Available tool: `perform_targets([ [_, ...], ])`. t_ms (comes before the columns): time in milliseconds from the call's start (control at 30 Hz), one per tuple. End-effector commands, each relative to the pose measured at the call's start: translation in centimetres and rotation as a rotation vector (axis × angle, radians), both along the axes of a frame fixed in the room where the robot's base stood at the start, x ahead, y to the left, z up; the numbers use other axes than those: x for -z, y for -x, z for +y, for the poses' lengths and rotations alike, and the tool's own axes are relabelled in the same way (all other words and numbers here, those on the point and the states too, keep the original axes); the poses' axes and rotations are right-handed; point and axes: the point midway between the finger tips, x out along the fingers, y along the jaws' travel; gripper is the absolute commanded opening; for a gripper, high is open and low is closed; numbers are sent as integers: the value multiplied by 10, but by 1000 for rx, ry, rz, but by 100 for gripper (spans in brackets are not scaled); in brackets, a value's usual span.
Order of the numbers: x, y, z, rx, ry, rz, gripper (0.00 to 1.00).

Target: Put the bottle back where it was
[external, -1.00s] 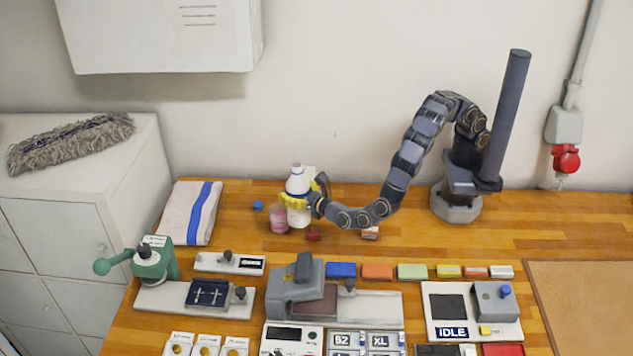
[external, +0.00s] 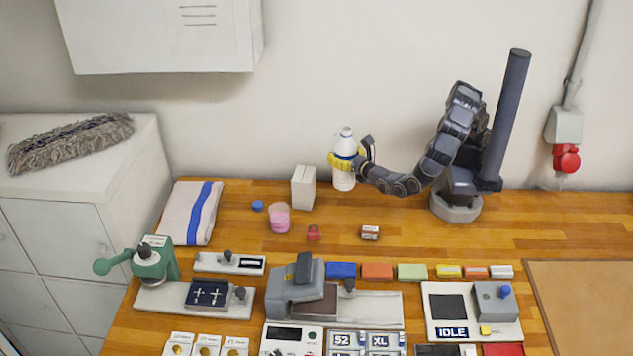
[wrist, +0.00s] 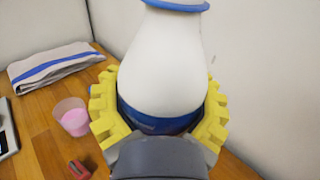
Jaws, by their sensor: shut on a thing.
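The bottle (external: 345,178) is white with a blue band around its middle and a blue ring at the neck. It is upright near the back of the wooden table, close to the wall. My gripper (external: 347,161) has yellow ribbed fingers and is shut on the bottle around its middle. In the wrist view the bottle (wrist: 165,65) stands between both fingers, with its lower part hidden by my gripper (wrist: 160,118). I cannot tell whether the bottle's base touches the table.
A white box (external: 303,189) stands just left of the bottle. A pink-filled cup (external: 279,219), a blue cap (external: 257,205), a red block (external: 313,233) and a small labelled block (external: 370,232) lie further forward. A folded towel (external: 188,213) is at left.

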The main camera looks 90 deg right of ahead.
Motion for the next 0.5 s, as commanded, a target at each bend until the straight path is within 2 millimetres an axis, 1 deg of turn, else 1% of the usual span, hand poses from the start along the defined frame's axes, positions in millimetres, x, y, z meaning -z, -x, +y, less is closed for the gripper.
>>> perform_targets([
  [33, 5, 0, 0, 0, 1, 1, 28],
  [167, 14, 0, 0, 0, -1, -1, 28],
  [300, 30, 0, 0, 0, 3, 0, 28],
  [500, 43, 0, 0, 1, 2, -1, 28],
])
